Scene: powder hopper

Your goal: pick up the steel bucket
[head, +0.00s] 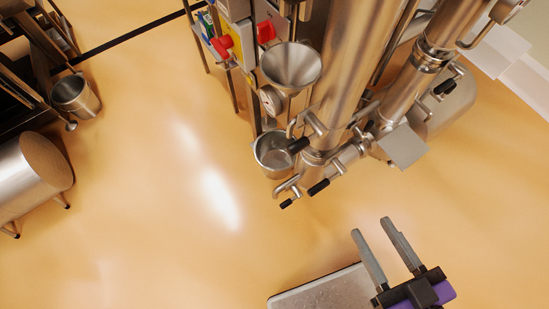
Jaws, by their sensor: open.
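A steel bucket (75,95) with an open top stands at the far left, beside a dark rack. I cannot tell for certain which of the two is the bucket meant. My gripper (371,226) is at the lower right, with its two grey fingers spread apart and nothing between them. It is well apart from both vessels, below and right of the smaller one.
A steel funnel (291,66) and tall steel pipework (350,60) with black-handled valves fill the top centre and right. A steel drum on legs (30,178) stands at the left edge. The yellow floor (160,200) between is clear. A grey plate (325,291) lies at the bottom.

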